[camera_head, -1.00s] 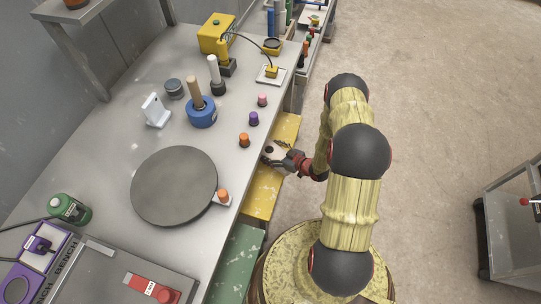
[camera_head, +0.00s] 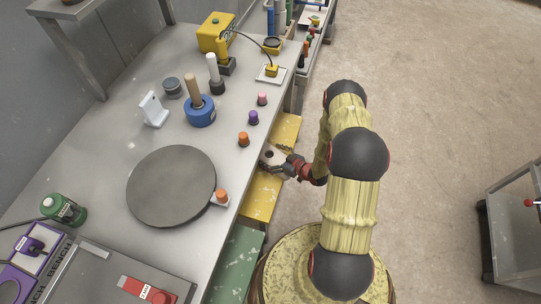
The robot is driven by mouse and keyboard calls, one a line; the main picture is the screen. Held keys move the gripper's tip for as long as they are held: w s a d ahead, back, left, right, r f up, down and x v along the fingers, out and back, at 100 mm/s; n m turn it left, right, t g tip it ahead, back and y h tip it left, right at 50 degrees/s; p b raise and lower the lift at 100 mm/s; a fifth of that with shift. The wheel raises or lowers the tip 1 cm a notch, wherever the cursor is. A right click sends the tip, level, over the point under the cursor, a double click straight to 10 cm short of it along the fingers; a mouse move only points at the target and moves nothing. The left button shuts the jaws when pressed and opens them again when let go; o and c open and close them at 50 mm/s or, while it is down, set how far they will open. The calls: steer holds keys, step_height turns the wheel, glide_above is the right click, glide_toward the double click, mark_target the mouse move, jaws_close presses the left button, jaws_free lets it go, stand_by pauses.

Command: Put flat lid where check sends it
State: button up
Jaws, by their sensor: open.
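My gripper (camera_head: 270,158) is open beside the right edge of the bench, above a yellow panel below the bench top. Its fingers are small and partly overlap the panel, and I see nothing held between them. A large round grey disc (camera_head: 171,186) lies flat on the bench, left of and below my gripper in the picture. An orange-topped piece (camera_head: 222,196) sits on a small tab at its right edge. I cannot tell which thing is the flat lid, nor read any check result.
On the bench (camera_head: 110,130) stand a blue base with a wooden post (camera_head: 200,111), a white stand (camera_head: 154,109), small coloured knobs (camera_head: 253,118) and a yellow box (camera_head: 216,33). A red-handled panel (camera_head: 150,292) is at the front. Open floor (camera_head: 430,110) lies right, with a cart (camera_head: 515,235).

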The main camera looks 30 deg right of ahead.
steer(key=shift+r, duration=0.1)
steer(key=shift+s+r, duration=0.15)
steer(key=p+v, duration=0.3)
steer(key=v, duration=0.7)
steer(key=shift+s+d+r+p, duration=0.15)
steer(key=shift+d+p, duration=0.1)
steer(key=shift+p, duration=0.15)
steer(key=shift+s+d+r, duration=0.15)
steer(key=shift+s, duration=0.45)
